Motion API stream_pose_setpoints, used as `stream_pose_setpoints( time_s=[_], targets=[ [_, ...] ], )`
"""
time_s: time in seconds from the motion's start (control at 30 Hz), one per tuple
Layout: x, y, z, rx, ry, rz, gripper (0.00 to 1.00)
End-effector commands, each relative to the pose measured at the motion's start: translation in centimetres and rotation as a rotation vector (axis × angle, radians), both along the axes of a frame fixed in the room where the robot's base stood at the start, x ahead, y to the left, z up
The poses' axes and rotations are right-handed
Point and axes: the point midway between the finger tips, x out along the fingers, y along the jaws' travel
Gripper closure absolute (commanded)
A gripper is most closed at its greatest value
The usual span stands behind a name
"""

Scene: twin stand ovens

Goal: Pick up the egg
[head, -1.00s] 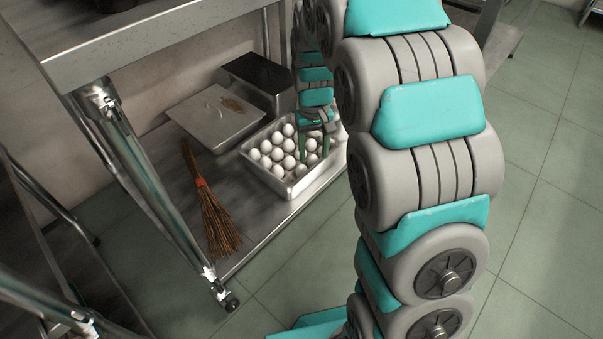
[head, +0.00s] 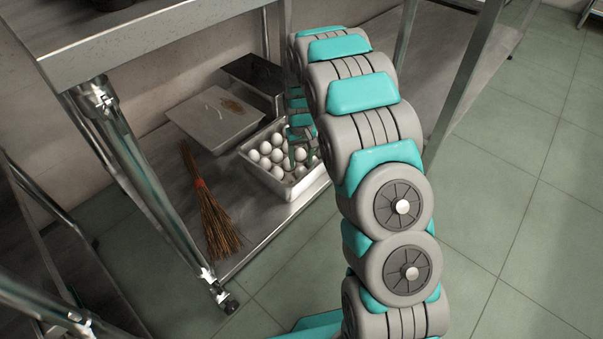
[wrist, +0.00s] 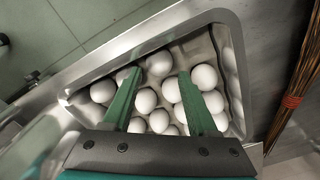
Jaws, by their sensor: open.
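Several white eggs (head: 265,147) stand in a steel pan (head: 297,189) on the lower shelf. My gripper (head: 297,157) is over the pan's right part, partly hidden by my arm. In the wrist view, my gripper (wrist: 160,76) is open, with its two green fingers reaching down among the eggs. An egg (wrist: 158,64) lies between and just beyond the fingertips. I cannot tell whether the fingers touch any egg. The fingers hide parts of other eggs.
A lidded steel pan (head: 214,118) and a dark tray (head: 254,78) stand behind the egg pan. A straw broom (head: 207,208) lies to its left on the shelf. A steel table leg (head: 145,175) and the tabletop (head: 150,38) bound the space. Tiled floor is clear at right.

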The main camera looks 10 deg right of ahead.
Motion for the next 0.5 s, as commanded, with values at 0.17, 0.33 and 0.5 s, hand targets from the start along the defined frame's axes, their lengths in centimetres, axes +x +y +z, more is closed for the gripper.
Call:
stream_pose_setpoints(
  time_s=[0.17,0.33,0.5],
  targets=[
    [-0.2,-0.2,-2.6,0.001,0.004,-0.001,0.41],
    [-0.2,-0.2,-4.4,0.001,0.002,-0.001,0.41],
    [-0.1,-0.1,-4.5,0.000,0.000,-0.001,0.41]
  ],
)
